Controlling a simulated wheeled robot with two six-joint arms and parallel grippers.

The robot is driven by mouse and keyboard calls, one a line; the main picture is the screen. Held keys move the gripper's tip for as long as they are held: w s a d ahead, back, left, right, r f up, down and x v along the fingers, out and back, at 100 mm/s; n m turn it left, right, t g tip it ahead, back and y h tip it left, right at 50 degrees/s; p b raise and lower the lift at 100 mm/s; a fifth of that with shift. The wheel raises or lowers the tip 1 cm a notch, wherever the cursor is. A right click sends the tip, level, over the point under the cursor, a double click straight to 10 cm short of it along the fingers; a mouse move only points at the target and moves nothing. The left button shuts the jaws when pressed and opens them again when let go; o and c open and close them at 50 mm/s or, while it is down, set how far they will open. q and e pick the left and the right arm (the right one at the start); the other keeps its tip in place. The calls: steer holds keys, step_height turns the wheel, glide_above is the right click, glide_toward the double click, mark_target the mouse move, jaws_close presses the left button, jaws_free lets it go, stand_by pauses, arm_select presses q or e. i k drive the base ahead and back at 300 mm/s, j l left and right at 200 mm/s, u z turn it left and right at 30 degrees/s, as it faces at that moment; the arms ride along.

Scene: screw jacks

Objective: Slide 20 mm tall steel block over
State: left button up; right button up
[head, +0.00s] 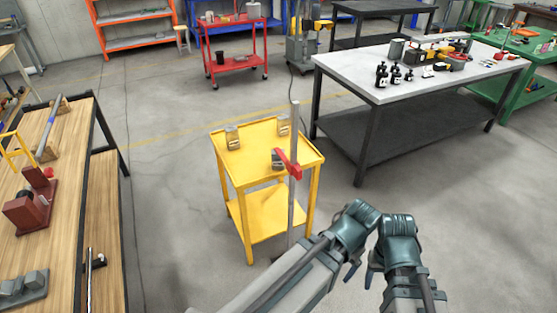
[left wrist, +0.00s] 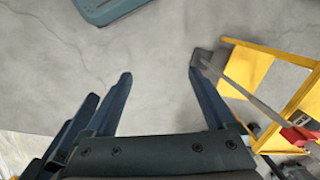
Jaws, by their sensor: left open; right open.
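A yellow cart (head: 262,203) stands in front of me. On its top are three small grey metal pieces: one at the back left (head: 232,138), one at the back right (head: 283,125) and one near the front (head: 277,160). I cannot tell which, if any, is the 20 mm block. A tall steel post with a red clamp (head: 289,165) stands at the cart's front edge and partly covers the front piece. My left gripper (left wrist: 160,73) is open and empty over bare floor. My right gripper (head: 397,250) is beside it, apart from the cart; its fingers are partly hidden.
A wooden bench (head: 75,190) with a red vise-like tool (head: 30,205) is at left. A grey-topped table (head: 345,75) with black bottles (head: 382,75) is at back right. A red cart (head: 233,50) stands behind. Floor right of the yellow cart is clear.

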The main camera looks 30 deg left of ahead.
mark_target(277, 165)
steer(key=i+j+u, duration=0.15)
steer(key=i+u, duration=0.15)
steer(key=i, duration=0.15)
steer(key=i+u, duration=0.3)
steer(key=i+j, duration=0.05)
steer(key=i, duration=0.05)
